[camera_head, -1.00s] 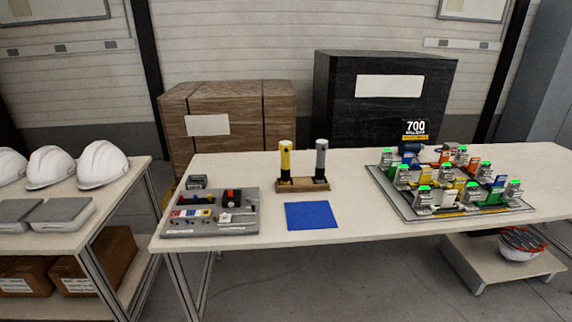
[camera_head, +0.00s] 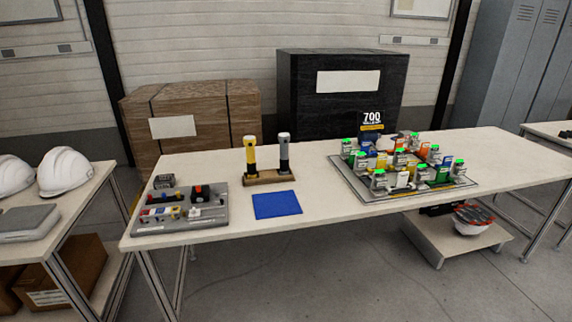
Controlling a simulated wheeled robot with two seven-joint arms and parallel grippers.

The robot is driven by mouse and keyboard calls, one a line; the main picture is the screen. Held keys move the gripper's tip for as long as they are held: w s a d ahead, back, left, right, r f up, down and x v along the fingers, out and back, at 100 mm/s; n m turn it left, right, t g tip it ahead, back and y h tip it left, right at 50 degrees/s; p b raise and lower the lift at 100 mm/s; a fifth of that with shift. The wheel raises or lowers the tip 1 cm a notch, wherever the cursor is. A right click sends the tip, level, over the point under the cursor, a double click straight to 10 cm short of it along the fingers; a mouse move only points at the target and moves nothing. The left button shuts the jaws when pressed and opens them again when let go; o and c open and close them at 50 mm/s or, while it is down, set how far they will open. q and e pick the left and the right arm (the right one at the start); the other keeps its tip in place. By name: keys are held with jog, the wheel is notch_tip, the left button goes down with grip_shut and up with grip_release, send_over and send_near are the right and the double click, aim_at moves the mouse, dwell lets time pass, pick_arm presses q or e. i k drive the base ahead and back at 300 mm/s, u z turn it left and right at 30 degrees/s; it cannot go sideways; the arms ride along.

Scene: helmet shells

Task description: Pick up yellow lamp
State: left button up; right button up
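The yellow lamp (camera_head: 250,154) is a yellow cylinder with a black lower part. It stands upright at the left end of a brown wooden holder (camera_head: 268,180) on the white table (camera_head: 330,218). A grey lamp (camera_head: 284,152) of similar shape stands upright at the holder's right end. Neither of my grippers is in the head view.
A blue mat (camera_head: 277,205) lies in front of the holder. A grey board with small parts (camera_head: 178,212) is to the left, and a tray of several coloured items (camera_head: 350,185) to the right. White helmets (camera_head: 66,172) sit on the left table. A black box (camera_head: 343,105) stands behind.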

aim_at(251, 163)
jog(key=z, duration=0.3)
jog(key=k, duration=0.35)
jog(key=z, duration=1.3)
jog(key=i, duration=1.8)
jog(key=u, duration=1.05)
jog(key=i, duration=0.75)
jog(key=u, duration=0.85)
